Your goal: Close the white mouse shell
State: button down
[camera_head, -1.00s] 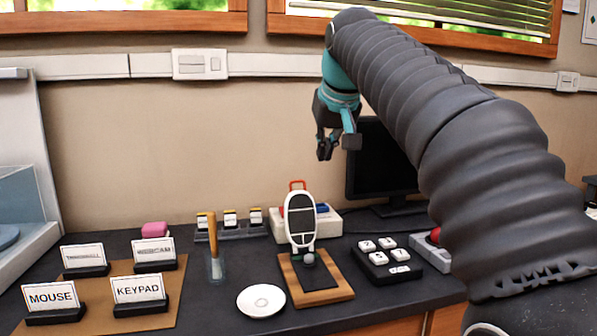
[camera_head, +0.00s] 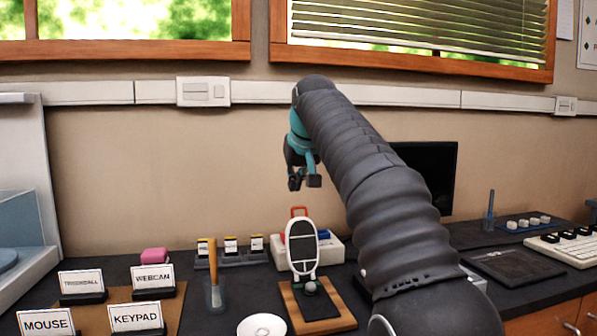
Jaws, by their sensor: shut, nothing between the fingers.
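The white mouse shell (camera_head: 302,244) stands upright, open, at the back of a small wooden board with a black pad (camera_head: 317,304). Its dark inner side with white ribs faces me. A small grey ball (camera_head: 310,288) sits at its foot. My gripper (camera_head: 304,182) hangs in the air above the shell, pointing down, clear of it. Its fingers look shut and empty. My dark ribbed arm reaches in from the lower right.
A wooden-handled tool (camera_head: 213,262) stands upright to the left, and a white dish (camera_head: 262,326) lies in front. Labelled cards such as KEYPAD (camera_head: 136,316) stand at left. A dark monitor (camera_head: 430,178) is behind my arm.

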jog(key=shift+s+d+f+b, duration=0.2)
jog(key=shift+s+f+b, duration=0.4)
jog(key=shift+f, duration=0.2)
jog(key=shift+s+d+f+b, duration=0.2)
jog(key=shift+s+f+b, duration=0.3)
jog(key=shift+f+b, duration=0.25)
jog(key=shift+d+f, duration=0.1)
